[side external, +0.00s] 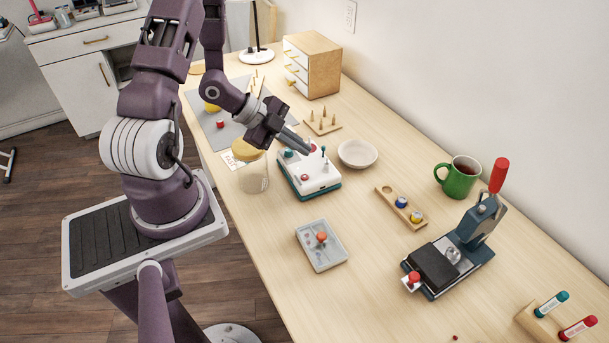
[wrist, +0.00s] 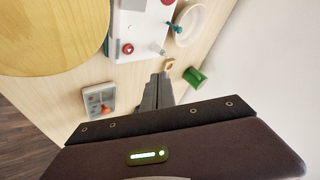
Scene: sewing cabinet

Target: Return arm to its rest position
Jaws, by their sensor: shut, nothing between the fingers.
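My gripper (side external: 312,148) is at the end of my purple arm, above the far part of a white box with a teal base (side external: 309,173). The box carries a red knob and small teal and red parts on top. In the wrist view my gripper (wrist: 161,76) has its grey fingers together, with nothing between them. The white box (wrist: 135,35) shows beyond the fingers in that view. From the side view I cannot tell whether the fingertips touch the box.
A jar with a yellow lid (side external: 252,168) stands close beside the box and under my forearm. A white bowl (side external: 358,153), grey tray (side external: 322,245), green mug (side external: 458,177) and lever press (side external: 460,250) stand around. A small drawer cabinet (side external: 312,65) is at the back.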

